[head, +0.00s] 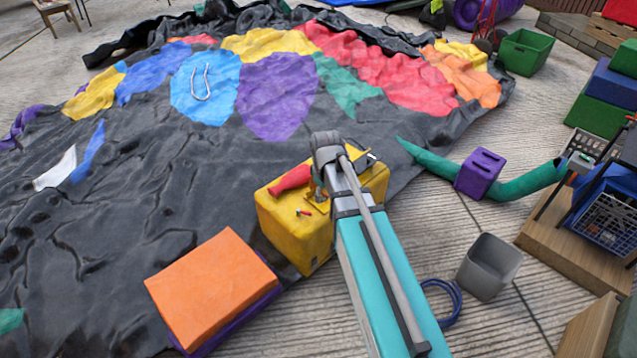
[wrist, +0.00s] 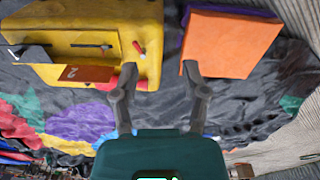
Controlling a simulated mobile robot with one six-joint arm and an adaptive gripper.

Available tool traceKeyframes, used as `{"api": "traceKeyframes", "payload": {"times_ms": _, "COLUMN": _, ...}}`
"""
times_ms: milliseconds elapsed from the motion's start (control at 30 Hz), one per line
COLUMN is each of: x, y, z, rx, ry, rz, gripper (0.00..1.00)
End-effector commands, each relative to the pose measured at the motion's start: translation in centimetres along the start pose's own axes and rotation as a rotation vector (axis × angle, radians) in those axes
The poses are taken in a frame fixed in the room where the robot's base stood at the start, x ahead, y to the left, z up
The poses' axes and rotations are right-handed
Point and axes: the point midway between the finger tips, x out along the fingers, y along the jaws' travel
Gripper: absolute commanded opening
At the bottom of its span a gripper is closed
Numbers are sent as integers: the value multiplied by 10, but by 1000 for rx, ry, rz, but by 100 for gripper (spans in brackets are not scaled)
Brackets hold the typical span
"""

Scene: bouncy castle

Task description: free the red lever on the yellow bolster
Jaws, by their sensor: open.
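The yellow bolster (head: 285,225) stands on the crumpled dark sheet near the middle of the head view. In the wrist view the bolster (wrist: 105,20) fills the upper left. A small red piece with a pale end, which looks like the lever (wrist: 139,48), lies against its top; it shows in the head view too (head: 304,212). Whether anything pins it is too small to tell. My gripper (wrist: 160,67) is open and empty, its fingertips apart beyond the bolster's edge. The left finger is closest to the lever, with no clear contact.
A fat red roll (head: 290,180) and a dark red tag marked 2 (wrist: 85,73) are at the bolster. An orange block (head: 210,285) stands close by, left of it in the head view. A grey bin (head: 489,266) and purple block (head: 480,173) are to the right.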

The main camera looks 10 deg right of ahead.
Motion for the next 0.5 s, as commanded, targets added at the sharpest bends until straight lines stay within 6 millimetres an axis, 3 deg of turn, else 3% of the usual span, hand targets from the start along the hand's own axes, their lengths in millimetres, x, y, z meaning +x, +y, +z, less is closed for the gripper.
{"api": "traceKeyframes", "payload": {"times_ms": 33, "x": -1, "y": -11, "z": 17, "rx": 65, "ry": -6, "rz": -3, "gripper": 58}}
{"api": "traceKeyframes", "payload": {"times_ms": 200, "x": -4, "y": -34, "z": 54, "rx": 314, "ry": -26, "rz": -11, "gripper": 58}}
{"api": "traceKeyframes", "payload": {"times_ms": 500, "x": -6, "y": -60, "z": 95, "rx": 617, "ry": -54, "rz": -14, "gripper": 58}}
